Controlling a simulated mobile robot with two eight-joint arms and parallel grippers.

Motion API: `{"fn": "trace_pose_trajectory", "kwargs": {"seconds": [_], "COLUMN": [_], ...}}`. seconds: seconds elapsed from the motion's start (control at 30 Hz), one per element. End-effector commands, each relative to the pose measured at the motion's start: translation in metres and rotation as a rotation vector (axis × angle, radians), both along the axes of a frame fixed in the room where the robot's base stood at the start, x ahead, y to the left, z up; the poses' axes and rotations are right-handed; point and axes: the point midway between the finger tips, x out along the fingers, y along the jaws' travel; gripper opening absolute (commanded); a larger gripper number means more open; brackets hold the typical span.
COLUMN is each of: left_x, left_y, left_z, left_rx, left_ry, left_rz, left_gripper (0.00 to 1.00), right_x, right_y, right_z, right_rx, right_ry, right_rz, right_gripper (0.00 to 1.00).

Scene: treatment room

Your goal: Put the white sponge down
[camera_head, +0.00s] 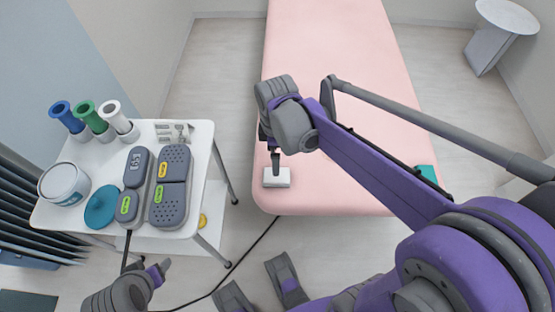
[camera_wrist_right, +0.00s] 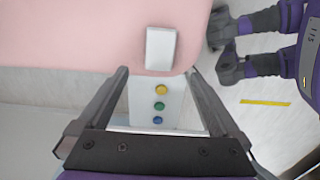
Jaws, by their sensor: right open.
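The white sponge (camera_head: 277,178) lies on the pink treatment table (camera_head: 325,60), at its near left corner. In the right wrist view the sponge (camera_wrist_right: 160,48) lies flat near the edge of the pink top, just beyond the fingertips. My right gripper (camera_head: 275,160) is above the sponge and points down. In the right wrist view its two fingers (camera_wrist_right: 160,73) are spread apart with nothing between them. Whether a finger touches the sponge is unclear. My left gripper (camera_head: 160,270) is low at the left, in front of the cart; its jaws are not clear.
A white cart (camera_head: 205,134) stands left of the table, with blue, green and white holders, a jar (camera_head: 64,184), a teal lid (camera_head: 101,206) and grey devices (camera_head: 171,187). A black cable (camera_head: 240,262) runs along the floor. The pink top behind the sponge is clear.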

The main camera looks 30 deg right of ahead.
Motion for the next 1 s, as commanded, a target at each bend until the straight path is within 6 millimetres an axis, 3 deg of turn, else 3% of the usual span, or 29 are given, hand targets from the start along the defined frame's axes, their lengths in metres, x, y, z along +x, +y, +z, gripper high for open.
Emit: {"fn": "trace_pose_trajectory", "kwargs": {"seconds": [0.17,0.4,0.6,1.0], "left_x": [0.0,0.0,0.0,0.0], "left_y": [0.0,0.0,0.0,0.0], "left_z": [0.001,0.001,0.001,0.001], "left_rx": [0.0,0.0,0.0,0.0], "left_ry": [0.0,0.0,0.0,0.0], "left_rz": [0.0,0.0,0.0,0.0], "left_gripper": [0.63,0.63,0.63,0.63], "right_x": [-0.018,-0.077,-0.11,-0.117], "right_y": [0.006,0.023,0.031,0.033], "right_z": [0.007,0.001,-0.013,-0.018], "right_rx": [-0.001,0.067,0.17,0.212], "right_ry": [-0.052,-0.245,-0.353,-0.38], "right_rz": [-0.125,-0.599,-0.906,-1.006], "right_gripper": [1.0,1.0,1.0,1.0]}}
